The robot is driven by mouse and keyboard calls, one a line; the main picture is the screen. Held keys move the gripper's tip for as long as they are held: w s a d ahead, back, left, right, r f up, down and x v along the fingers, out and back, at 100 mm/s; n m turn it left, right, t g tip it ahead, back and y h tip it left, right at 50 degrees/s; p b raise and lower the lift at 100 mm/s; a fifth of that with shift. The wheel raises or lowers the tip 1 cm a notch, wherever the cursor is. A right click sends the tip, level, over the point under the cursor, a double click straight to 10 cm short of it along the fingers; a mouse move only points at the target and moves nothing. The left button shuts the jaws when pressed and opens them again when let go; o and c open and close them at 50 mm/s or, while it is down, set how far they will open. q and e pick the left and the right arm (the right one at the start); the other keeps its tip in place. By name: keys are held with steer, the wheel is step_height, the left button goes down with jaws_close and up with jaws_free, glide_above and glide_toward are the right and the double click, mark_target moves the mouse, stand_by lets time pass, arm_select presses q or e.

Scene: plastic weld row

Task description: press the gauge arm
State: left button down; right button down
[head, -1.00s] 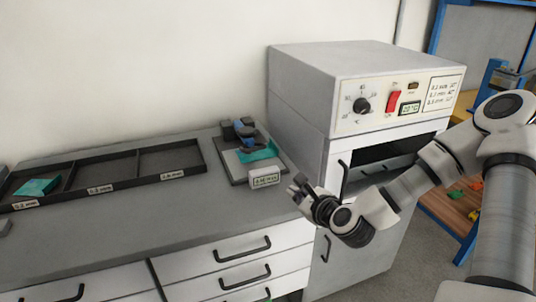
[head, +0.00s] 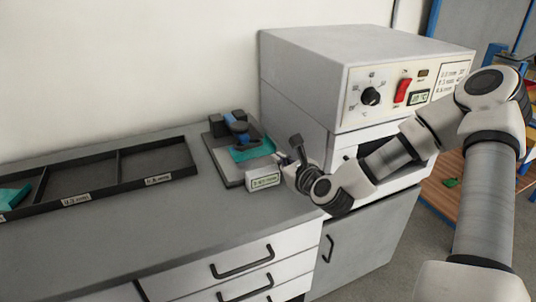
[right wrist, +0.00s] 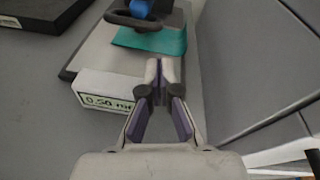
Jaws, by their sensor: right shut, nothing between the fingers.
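The thickness gauge stands on the counter, with a grey base plate (head: 220,158), a dark block and a blue-topped arm (head: 238,128). A teal plastic piece (head: 255,150) lies under the arm on the base plate. A white display box (head: 263,180) sits at its front edge; in the right wrist view the display box (right wrist: 103,97) reads about 0.50 mm. The gauge arm (right wrist: 138,14) is at the top of that view. My right gripper (head: 297,142) is just right of the gauge, shut and empty; its fingertips (right wrist: 158,70) meet in front of the teal piece (right wrist: 155,38). My left gripper is out of view.
A grey oven (head: 310,75) with a dial and red switch stands right of the gauge, close to my right arm. A black divided tray (head: 90,190) with a teal piece (head: 12,196) is at left. The front counter is clear.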

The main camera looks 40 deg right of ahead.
steer(key=x, duration=0.7)
steer(key=shift+w+b, duration=0.1)
steer(key=shift+b, duration=0.25)
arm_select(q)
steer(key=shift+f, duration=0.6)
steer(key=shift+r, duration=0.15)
